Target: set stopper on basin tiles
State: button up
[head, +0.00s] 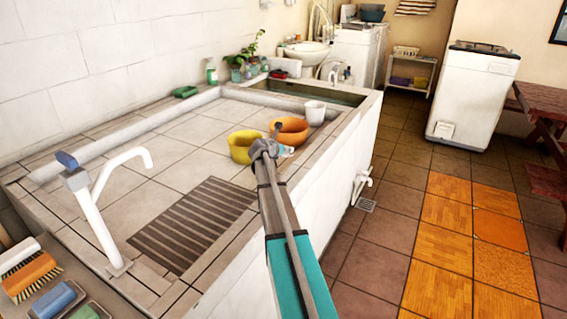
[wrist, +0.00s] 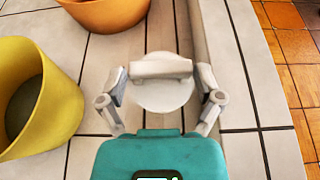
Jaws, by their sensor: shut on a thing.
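My gripper (wrist: 160,70) is shut on the stopper (wrist: 165,97), a pale round disc between its fingers in the wrist view. In the head view my gripper (head: 268,149) is over the tiled top of the basin (head: 187,133), close to its front rim. The stopper is largely hidden there behind my arm. Pale basin tiles (wrist: 92,95) lie below the stopper in the wrist view. I cannot tell whether the stopper touches them.
A yellow bowl (head: 240,150) and an orange bowl (head: 291,130) stand close to my gripper. A white cup (head: 314,113) stands farther back. A white faucet (head: 95,215) rises at the left, near a ribbed area (head: 190,225). Open tiles lie left of the bowls.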

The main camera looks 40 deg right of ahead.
jog(key=shift+w+d+f+b, duration=0.25)
jog(key=shift+w+f+b, duration=0.1)
jog(key=shift+f, duration=0.15)
jog(key=shift+w+d+f+b, duration=0.25)
jog(key=shift+w+f+b, duration=0.1)
jog(key=shift+f, duration=0.15)
jog(key=shift+f, duration=0.1)
jog(key=shift+w+d+f+b, duration=0.25)
jog(key=shift+w+f+b, duration=0.05)
jog(key=shift+f+b, duration=0.2)
notch_tip(320, 180, down, 3)
jog(key=b, duration=0.3)
jog(key=o, duration=0.9)
jog(key=shift+c, duration=0.2)
jog(key=shift+r, duration=0.2)
